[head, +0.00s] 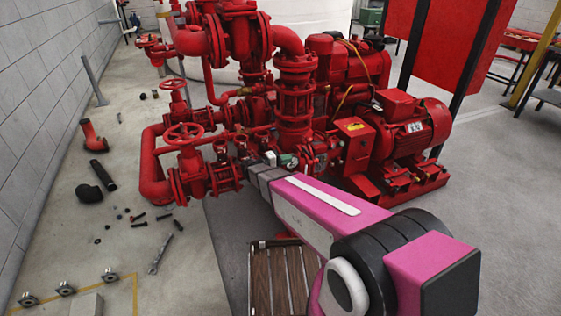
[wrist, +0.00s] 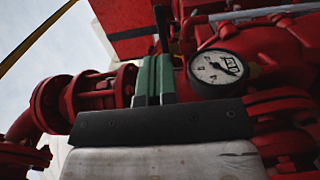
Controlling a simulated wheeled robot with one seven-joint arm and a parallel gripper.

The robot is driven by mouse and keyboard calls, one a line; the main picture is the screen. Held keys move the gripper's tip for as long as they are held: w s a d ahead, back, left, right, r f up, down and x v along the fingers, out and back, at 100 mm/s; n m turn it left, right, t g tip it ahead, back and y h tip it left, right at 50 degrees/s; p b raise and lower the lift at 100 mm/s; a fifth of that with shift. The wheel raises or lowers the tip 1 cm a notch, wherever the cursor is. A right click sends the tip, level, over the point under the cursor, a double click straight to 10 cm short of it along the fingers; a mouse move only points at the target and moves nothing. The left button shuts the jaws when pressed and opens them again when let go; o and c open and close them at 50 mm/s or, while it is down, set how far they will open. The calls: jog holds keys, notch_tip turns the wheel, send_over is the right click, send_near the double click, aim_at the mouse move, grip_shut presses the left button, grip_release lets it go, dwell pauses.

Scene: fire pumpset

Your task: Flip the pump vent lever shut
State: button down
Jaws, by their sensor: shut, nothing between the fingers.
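My gripper (wrist: 153,68) shows in the wrist view as two green-grey fingers pressed together, with nothing between them. They point into the red pump pipework, left of a round white-faced pressure gauge (wrist: 217,67). In the head view my gripper (head: 287,160) is small, at the front of the red pump set (head: 295,105), and partly hidden by my pink arm. I cannot clearly pick out the vent lever. A light grey bar (wrist: 265,13) at the top right of the wrist view may be a handle, apart from the fingers. A dark upright piece (wrist: 162,28) stands just beyond the fingertips.
Red handwheel valves (head: 184,133) stand left of my gripper in the head view. A red motor (head: 412,128) is at the right. A slatted wooden pallet (head: 283,280) lies below my arm. Loose pipe fittings (head: 104,173) and bolts lie on the left floor.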

aim_at(307, 153)
jog(key=x, duration=0.7)
jog(key=shift+d, duration=0.25)
jog(key=shift+d, duration=0.15)
